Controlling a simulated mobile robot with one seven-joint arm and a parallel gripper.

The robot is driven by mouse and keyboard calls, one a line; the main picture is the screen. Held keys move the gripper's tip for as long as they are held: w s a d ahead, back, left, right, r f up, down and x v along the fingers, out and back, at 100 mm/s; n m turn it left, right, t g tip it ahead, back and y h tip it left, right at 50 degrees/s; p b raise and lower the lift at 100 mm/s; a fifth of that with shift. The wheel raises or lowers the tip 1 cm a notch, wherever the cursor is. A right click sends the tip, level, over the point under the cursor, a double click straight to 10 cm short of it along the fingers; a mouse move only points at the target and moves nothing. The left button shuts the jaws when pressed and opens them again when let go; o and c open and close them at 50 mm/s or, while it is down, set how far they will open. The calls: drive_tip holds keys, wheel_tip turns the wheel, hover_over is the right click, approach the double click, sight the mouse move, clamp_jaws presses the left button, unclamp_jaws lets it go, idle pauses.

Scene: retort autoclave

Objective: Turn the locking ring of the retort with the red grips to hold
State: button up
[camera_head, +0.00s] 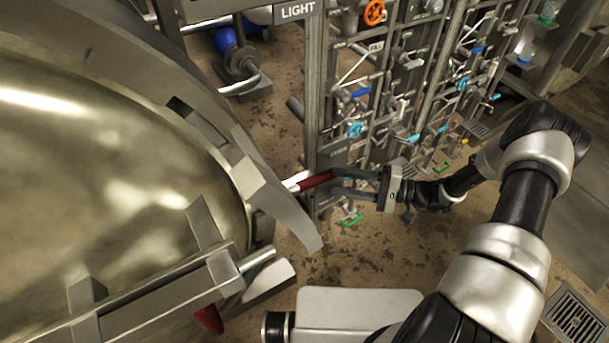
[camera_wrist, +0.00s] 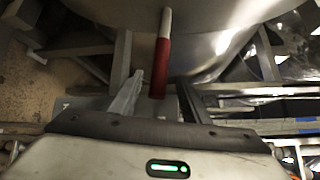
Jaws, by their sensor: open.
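The retort's big round metal door (camera_head: 90,170) fills the left of the head view, with its heavy locking ring (camera_head: 205,130) around it. A red grip (camera_head: 316,181) on a pale rod sticks out from the ring's right side. A second red grip (camera_head: 208,319) shows below, partly hidden. My gripper (camera_head: 340,182) is open, reaching in from the right at the outer end of the first grip. In the wrist view this red grip (camera_wrist: 160,66) points in between my two open fingers (camera_wrist: 160,85), with gaps visible on both sides.
Racks of pipes and valves with blue and orange handles (camera_head: 374,12) stand behind my gripper. A post with a LIGHT sign (camera_head: 297,10) rises close to the grip. A hinge bar (camera_head: 150,303) crosses the door's lower part. Brown floor (camera_head: 270,110) shows between door and racks.

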drive_tip(key=r+x, duration=0.1)
drive_tip(key=x, duration=1)
drive_tip(key=shift+f, duration=0.4)
clamp_jaws()
